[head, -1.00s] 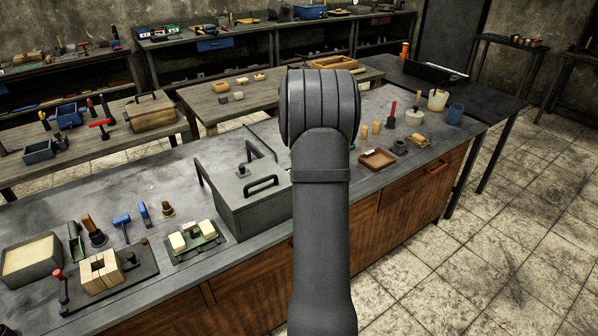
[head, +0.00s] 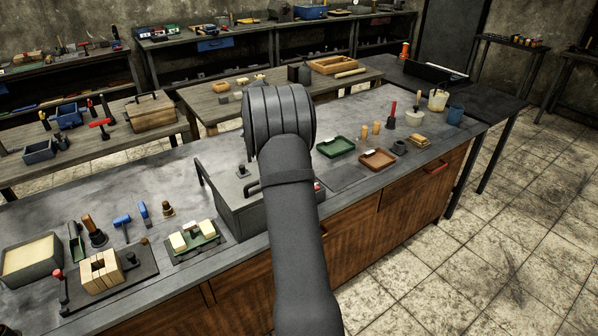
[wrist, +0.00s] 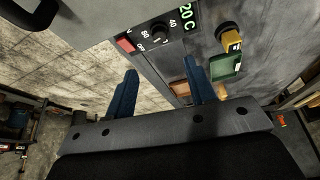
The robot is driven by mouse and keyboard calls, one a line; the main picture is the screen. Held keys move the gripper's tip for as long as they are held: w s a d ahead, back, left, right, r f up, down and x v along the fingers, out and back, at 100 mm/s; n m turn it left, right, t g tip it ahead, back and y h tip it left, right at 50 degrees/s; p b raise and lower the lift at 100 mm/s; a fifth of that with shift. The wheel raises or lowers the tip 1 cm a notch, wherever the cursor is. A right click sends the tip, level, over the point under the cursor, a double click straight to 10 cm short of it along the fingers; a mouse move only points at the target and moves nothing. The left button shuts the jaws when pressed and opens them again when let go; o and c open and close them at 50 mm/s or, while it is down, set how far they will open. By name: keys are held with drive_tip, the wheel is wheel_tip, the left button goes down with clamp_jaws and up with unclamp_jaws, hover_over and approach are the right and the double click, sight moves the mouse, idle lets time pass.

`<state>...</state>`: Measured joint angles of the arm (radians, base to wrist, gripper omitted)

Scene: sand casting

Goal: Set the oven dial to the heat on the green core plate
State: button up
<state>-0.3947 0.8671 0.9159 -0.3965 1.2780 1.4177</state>
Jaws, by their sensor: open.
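The grey oven (head: 228,208) stands on the bench in the head view, partly hidden behind my arm. Its dial (wrist: 160,31) shows in the wrist view as a dark round knob with numbers around it, 80 and 40 among them; I cannot tell its pointer's setting. A green display (wrist: 189,14) beside it reads 20 C. A green plate (head: 336,147) with a white tag lies right of the oven and also shows in the wrist view (wrist: 226,67); the tag is unreadable. My gripper (wrist: 160,86) is open and empty, apart from the dial.
A brown tray (head: 378,158) lies beside the green plate. Another green plate with pale blocks (head: 196,243) lies left of the oven. A red switch (wrist: 126,46) sits by the dial. A yellow-and-black item (wrist: 230,39) stands near the panel. Tiled floor is clear in front.

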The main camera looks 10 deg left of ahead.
drive_tip(key=x, duration=1.2)
drive_tip(key=shift+f, duration=0.1)
drive_tip(key=c, duration=1)
drive_tip(key=shift+o, duration=0.2)
drive_tip(key=shift+w, duration=0.1)
